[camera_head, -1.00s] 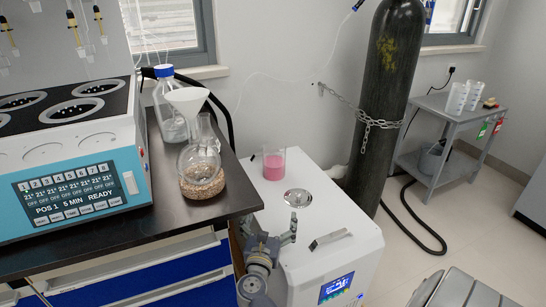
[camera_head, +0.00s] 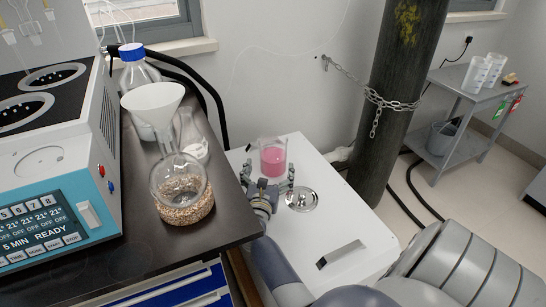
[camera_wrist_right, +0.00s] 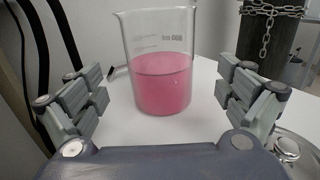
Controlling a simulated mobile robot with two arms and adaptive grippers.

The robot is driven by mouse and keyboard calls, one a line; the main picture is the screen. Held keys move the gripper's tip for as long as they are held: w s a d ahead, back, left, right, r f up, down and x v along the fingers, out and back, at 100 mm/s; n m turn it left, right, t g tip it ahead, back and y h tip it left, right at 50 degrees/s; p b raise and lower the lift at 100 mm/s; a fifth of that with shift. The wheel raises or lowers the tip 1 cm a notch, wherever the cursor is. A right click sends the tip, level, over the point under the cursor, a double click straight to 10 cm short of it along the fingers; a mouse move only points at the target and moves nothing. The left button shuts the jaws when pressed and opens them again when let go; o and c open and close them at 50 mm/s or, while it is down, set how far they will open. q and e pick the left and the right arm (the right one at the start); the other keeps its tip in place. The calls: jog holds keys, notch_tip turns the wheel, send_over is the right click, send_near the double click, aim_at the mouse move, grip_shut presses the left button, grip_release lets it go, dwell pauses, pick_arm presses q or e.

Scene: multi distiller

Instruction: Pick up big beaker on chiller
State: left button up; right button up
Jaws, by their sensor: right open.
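The big beaker (camera_head: 272,157) is clear glass with pink liquid in it. It stands upright on the white top of the chiller (camera_head: 345,215), towards the back left. In the right wrist view the beaker (camera_wrist_right: 160,75) stands upright just ahead, between the spread fingers but beyond their tips. My right gripper (camera_head: 272,182) is open and empty, low over the chiller top on the near side of the beaker. Its two fingers also show in the right wrist view (camera_wrist_right: 162,92), one on each side. My left gripper is not in view.
A dark bench (camera_head: 140,225) on the left carries a flask with a white funnel (camera_head: 155,105), a blue-capped bottle (camera_head: 132,72) and a distiller (camera_head: 60,170). A round metal lid (camera_head: 302,200) and a handle (camera_head: 341,254) lie right of the gripper. A chained gas cylinder (camera_head: 395,100) stands behind.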

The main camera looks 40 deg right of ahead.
aim_at(275, 146)
jog(key=x, duration=0.6)
jog(key=c, duration=1.6)
jog(key=shift+r, duration=0.15)
